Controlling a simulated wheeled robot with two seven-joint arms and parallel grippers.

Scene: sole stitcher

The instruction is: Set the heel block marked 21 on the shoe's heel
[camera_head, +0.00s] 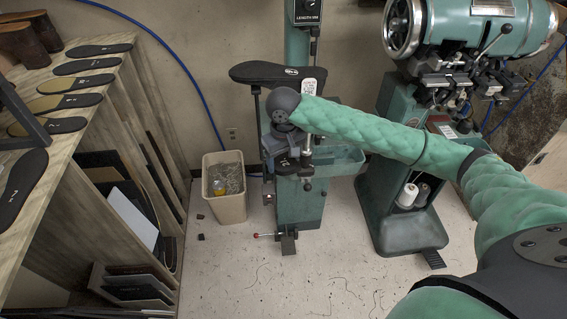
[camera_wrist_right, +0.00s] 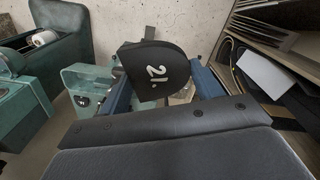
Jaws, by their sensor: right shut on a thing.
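The heel block (camera_wrist_right: 155,72) is a dark, rounded piece with a white 21 on its face, seen in the right wrist view. My right gripper (camera_wrist_right: 158,90) is shut on it, with a blue finger at each side. The shoe (camera_head: 262,73) shows as a long dark sole on top of the stand, partly covered by my wrist. My left gripper is out of view.
A teal stitching machine (camera_head: 460,25) stands at the right. A wooden shelf unit (camera_head: 35,125) with dark soles on top stands at the left. A beige bin (camera_head: 228,205) is beside the teal stand (camera_head: 295,205). Floor in front is mostly clear.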

